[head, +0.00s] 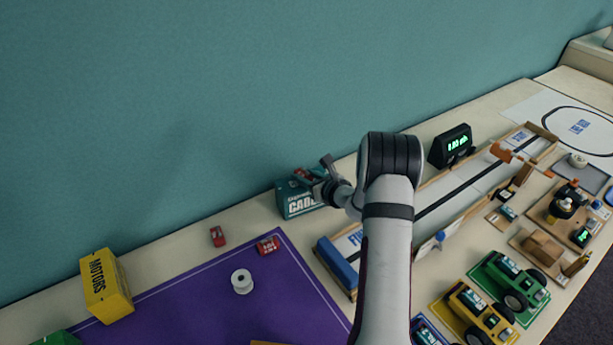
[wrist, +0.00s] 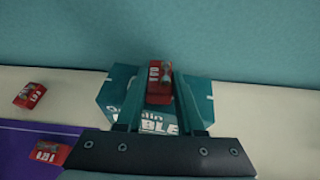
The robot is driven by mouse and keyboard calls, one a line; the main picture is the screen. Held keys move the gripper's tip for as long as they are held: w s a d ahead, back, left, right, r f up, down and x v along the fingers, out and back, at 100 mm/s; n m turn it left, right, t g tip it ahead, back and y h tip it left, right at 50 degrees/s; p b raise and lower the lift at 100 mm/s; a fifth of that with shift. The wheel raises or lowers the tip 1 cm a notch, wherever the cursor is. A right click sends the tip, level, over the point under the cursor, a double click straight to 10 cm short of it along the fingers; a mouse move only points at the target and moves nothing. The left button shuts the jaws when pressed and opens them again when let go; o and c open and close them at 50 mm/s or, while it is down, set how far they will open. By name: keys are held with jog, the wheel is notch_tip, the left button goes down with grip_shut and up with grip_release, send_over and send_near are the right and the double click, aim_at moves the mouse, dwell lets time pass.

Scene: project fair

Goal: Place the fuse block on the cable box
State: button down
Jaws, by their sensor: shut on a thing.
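My gripper (head: 315,174) is shut on a red fuse block (wrist: 158,88), which sits between its two fingers in the wrist view. In the head view the fuse block (head: 302,174) shows as a small red patch at the fingers. The teal cable box (head: 296,206) stands by the wall, directly under the gripper in the head view. In the wrist view the cable box (wrist: 199,97) lies behind the fingers and the block, which cover its middle. I cannot tell whether the block touches the box's top.
Two similar red blocks lie left of the box, one on the bare table (head: 217,236) and one at the purple mat's edge (head: 268,245). A white spool (head: 242,281) and yellow motors box (head: 106,286) are farther left. A track (head: 440,208) lies to the right.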

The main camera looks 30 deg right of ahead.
jog(key=c, duration=0.5)
grip_release()
